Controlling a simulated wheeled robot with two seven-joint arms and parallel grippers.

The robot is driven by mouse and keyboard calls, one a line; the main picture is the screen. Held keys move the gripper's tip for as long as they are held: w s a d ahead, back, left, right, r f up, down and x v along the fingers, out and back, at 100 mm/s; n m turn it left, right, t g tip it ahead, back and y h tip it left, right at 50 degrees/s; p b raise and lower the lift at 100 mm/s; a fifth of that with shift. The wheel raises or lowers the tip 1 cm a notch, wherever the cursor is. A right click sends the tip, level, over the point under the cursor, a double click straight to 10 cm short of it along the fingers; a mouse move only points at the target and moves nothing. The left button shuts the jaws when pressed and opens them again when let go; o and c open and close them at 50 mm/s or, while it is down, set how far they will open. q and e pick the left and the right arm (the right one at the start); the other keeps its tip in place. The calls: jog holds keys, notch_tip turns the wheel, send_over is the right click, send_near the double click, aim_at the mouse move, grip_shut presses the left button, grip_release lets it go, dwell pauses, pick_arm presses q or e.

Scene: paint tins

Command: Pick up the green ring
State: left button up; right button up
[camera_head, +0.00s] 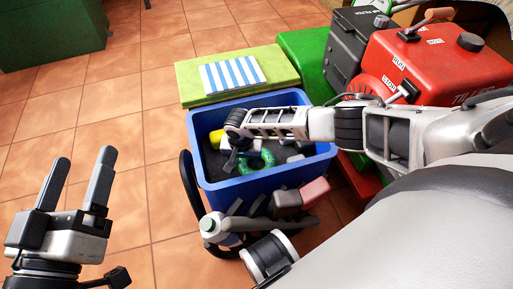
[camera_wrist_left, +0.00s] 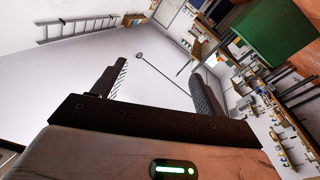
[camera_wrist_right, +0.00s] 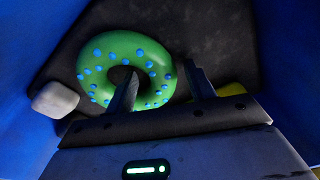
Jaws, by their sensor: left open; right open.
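The green ring with blue dots (camera_wrist_right: 98,62) lies on the dark floor of the blue crate (camera_head: 262,183). In the head view the ring (camera_head: 266,157) shows partly, beside my right gripper (camera_head: 231,158). My right gripper is open and reaches down into the crate. In the right wrist view its jaws (camera_wrist_right: 163,82) are at the ring's near right side. One finger overlaps the ring's hole and the other is outside its right edge; I cannot tell how deep they reach. My left gripper (camera_head: 84,162) is open and empty, over the tiled floor at the left.
A pale block (camera_wrist_right: 55,100) and a yellow thing (camera_wrist_right: 234,90) lie in the crate near the ring. The crate walls stand close around my right gripper. A striped cloth on a green box (camera_head: 190,88) is behind. A red machine (camera_head: 430,65) stands at the right.

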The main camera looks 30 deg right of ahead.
grip_shut()
